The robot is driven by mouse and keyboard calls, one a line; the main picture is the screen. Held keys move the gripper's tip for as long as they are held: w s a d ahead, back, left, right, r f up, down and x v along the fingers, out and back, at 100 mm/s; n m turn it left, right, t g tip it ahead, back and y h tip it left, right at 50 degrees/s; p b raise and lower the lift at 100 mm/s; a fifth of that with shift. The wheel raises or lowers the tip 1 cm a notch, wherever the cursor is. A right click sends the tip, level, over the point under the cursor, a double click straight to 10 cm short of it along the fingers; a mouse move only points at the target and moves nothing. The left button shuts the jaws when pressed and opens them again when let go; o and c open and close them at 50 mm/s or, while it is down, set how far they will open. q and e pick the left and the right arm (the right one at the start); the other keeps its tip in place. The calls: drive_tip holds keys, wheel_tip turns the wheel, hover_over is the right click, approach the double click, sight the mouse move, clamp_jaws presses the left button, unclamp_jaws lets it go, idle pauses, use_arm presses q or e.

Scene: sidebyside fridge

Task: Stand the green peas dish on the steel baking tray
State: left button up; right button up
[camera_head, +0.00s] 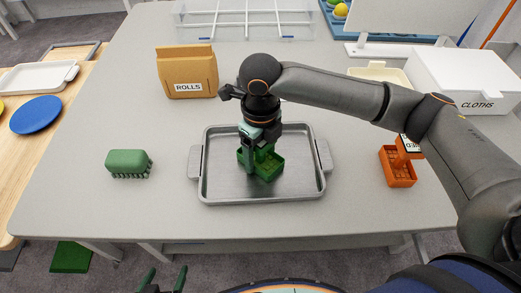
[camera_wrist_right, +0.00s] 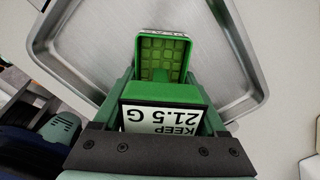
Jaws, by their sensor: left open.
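The green peas dish (camera_head: 268,165) is over the middle of the steel baking tray (camera_head: 225,188) in the head view. It looks upright; I cannot tell whether its base touches the tray floor. My right gripper (camera_head: 258,158) points down onto it. In the right wrist view, its fingers (camera_wrist_right: 163,98) close on both sides of the dish's green block (camera_wrist_right: 165,92), which bears a white label. The dish's gridded open part (camera_wrist_right: 162,58) faces up beyond the block, and the tray (camera_wrist_right: 105,35) lies behind it. My left gripper (camera_head: 163,280) is open and empty below the table's front edge.
A green brush (camera_head: 129,163) lies left of the tray, and an orange dish (camera_head: 398,170) stands to its right. A ROLLS bag (camera_head: 187,73) and white CLOTHS box (camera_head: 462,80) stand farther back. The table between brush and tray is clear.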

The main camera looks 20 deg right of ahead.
drive_tip(key=o, duration=0.4)
drive_tip(key=shift+c, duration=0.2)
wheel_tip(320, 180, up, 12)
drive_tip(key=shift+r+p, duration=0.25)
drive_tip(key=shift+p, duration=0.2)
